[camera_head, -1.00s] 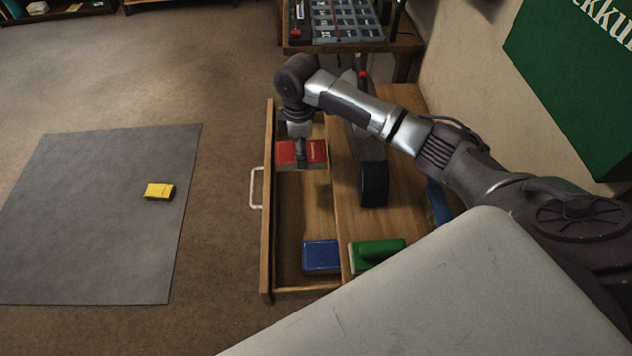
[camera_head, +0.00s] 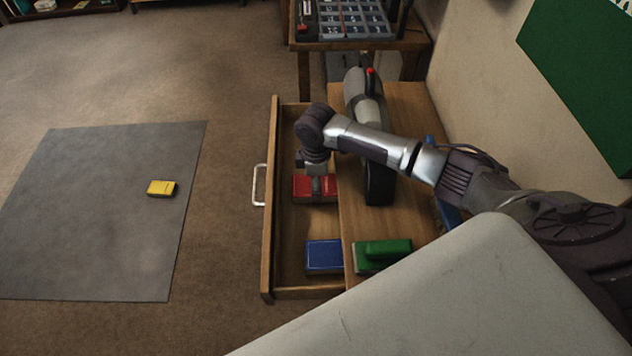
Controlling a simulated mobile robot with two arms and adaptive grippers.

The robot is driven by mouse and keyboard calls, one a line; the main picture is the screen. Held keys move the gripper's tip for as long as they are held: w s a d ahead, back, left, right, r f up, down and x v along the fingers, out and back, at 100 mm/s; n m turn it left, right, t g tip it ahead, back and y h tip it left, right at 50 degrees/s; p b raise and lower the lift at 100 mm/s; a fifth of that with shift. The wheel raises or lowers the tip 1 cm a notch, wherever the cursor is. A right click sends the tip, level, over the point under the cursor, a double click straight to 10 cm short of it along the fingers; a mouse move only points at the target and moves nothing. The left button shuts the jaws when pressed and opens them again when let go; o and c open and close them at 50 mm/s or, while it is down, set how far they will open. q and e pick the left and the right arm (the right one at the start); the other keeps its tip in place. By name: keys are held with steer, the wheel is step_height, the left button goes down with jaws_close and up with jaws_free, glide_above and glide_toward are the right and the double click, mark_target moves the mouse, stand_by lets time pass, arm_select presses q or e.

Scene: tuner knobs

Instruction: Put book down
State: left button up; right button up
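A red book (camera_head: 303,189) is over the inside of the open wooden drawer (camera_head: 269,225), towards its middle. My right gripper (camera_head: 317,186) is on the book from above and seems shut on it; its fingertips are small and partly hidden. I cannot tell whether the book touches the drawer floor. A blue book (camera_head: 323,257) lies in the near end of the drawer. My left gripper is not in view.
A green block-like object (camera_head: 385,252) and a grey cylinder with a dark end (camera_head: 379,180) are on the wooden cabinet top (camera_head: 415,110). A yellow book (camera_head: 160,188) lies on the grey mat (camera_head: 90,240). The drawer floor between the red and blue books is clear.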

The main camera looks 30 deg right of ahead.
steer(key=o, duration=1.2)
steer(key=shift+f, duration=0.1)
steer(key=shift+o, duration=0.2)
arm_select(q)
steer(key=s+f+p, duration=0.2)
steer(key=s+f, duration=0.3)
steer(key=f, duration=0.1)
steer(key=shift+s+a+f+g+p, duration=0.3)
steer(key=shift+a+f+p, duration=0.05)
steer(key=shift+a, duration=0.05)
arm_select(e)
step_height(320, 180, up, 12)
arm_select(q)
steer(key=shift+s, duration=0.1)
